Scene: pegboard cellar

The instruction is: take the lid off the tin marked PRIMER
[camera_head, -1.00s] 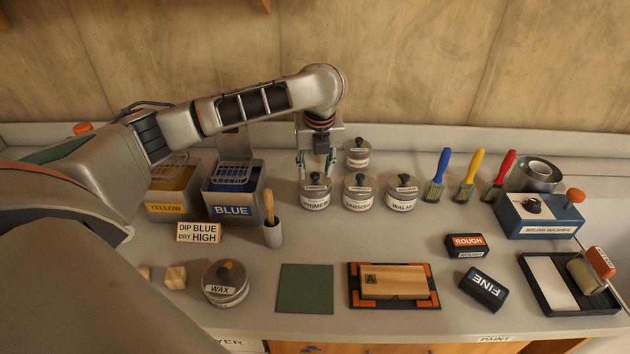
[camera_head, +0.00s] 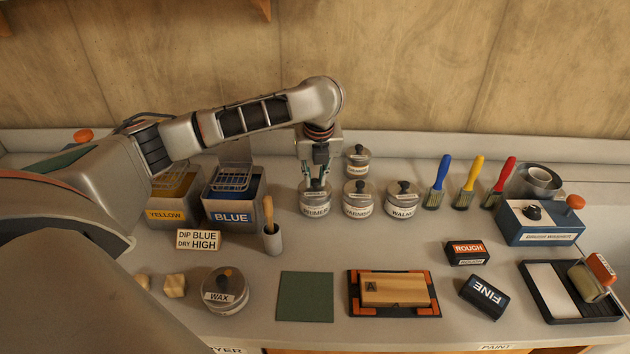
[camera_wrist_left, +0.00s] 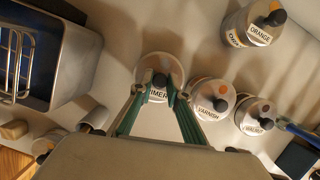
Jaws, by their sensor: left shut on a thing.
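The PRIMER tin (camera_head: 316,209) is a small silvery round tin with a white label, upright on the bench at the left end of the front row of tins. Its lid (camera_head: 304,188) sits on it, with a dark knob on top. My left gripper (camera_head: 315,181) points down over it, shut on the lid's knob. In the left wrist view the green fingers (camera_wrist_left: 160,88) stand either side of the knob, which they partly hide, above the PRIMER tin (camera_wrist_left: 148,64). My right gripper is not in view.
The VARNISH tin (camera_head: 358,211) stands close on the right, with the WALNUT tin (camera_head: 402,211) beyond and the ORANGE tin (camera_head: 357,168) behind. The BLUE dip tank (camera_head: 232,217) is at the left. A green mat (camera_head: 305,297) lies in front, with clear bench between.

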